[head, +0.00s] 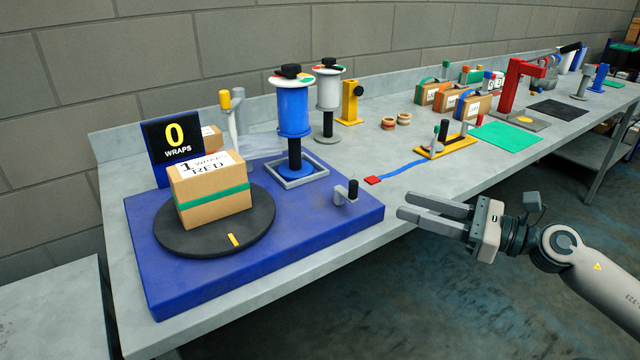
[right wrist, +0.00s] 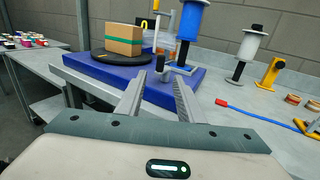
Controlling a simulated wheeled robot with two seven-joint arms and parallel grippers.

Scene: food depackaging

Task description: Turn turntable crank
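The black round turntable (head: 170,236) lies on a blue base (head: 290,244) at the near left of the bench. A cardboard box (head: 212,205) with a green band and a label reading "1 WRAPS RED" stands on it. The crank (head: 346,193), a grey arm with an upright black knob, is at the base's right side; it also shows in the right wrist view (right wrist: 164,74). My right gripper (head: 402,205) is open and empty, to the right of the crank and apart from it. In the right wrist view the crank appears beyond and between the fingers. My left gripper is not in view.
A sign (head: 174,137) reads "0 WRAPS". A blue film spool (head: 293,112) stands behind the crank, and a white spool (head: 328,92) beyond it. A red-ended blue strap (head: 373,180) lies right of the base. The space between gripper and crank looks clear.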

